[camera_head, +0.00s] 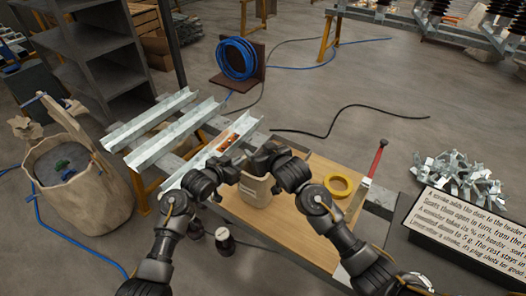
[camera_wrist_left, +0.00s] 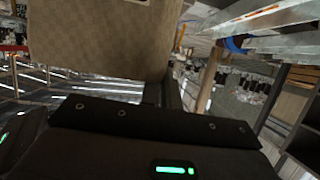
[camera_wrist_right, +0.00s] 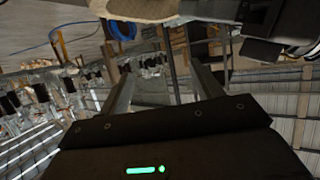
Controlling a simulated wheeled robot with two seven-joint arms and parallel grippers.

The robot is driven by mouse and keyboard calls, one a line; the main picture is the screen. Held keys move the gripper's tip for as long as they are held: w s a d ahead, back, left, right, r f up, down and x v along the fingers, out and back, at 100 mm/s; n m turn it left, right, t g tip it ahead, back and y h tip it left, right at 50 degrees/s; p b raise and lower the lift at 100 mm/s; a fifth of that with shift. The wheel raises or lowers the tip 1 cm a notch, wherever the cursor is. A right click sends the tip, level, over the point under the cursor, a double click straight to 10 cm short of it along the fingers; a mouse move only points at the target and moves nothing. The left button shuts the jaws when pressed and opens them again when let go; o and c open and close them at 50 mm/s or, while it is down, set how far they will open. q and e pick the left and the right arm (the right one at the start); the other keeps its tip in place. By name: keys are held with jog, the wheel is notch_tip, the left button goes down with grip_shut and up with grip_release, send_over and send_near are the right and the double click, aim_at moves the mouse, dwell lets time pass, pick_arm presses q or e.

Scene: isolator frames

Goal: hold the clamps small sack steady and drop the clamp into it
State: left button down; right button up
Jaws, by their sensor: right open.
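The small tan sack (camera_head: 257,189) stands upright on the wooden board between my two grippers. Its woven side (camera_wrist_left: 95,42) fills the upper left of the left wrist view. My left gripper (camera_head: 236,167) is at the sack's left side; in its wrist view the fingers are close together at the sack's edge, shut on it. My right gripper (camera_head: 272,158) is above the sack's right rim. In its wrist view the two fingers (camera_wrist_right: 163,85) are apart with nothing between them, and a tan edge (camera_wrist_right: 135,9) shows beyond. I cannot make out a single clamp at the sack; its inside is hidden.
Metal channels (camera_head: 158,122) lie left of the board (camera_head: 300,232), one holding orange pieces (camera_head: 228,141). A yellow tape ring (camera_head: 338,186) and a red-handled tool (camera_head: 376,160) lie right. Metal pieces (camera_head: 456,178) are heaped beyond. A large sack (camera_head: 85,200) stands left.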

jog(key=v, duration=1.1)
jog(key=shift+s+d, duration=0.25)
jog(key=shift+s, duration=0.1)
jog(key=shift+r, duration=0.15)
dwell(0.5)
pick_arm(q)
jog(key=c, duration=1.6)
grip_release()
jog(key=shift+o, duration=0.2)
jog(key=shift+s, duration=0.1)
jog(key=v, duration=1.2)
jog(key=shift+a, duration=0.1)
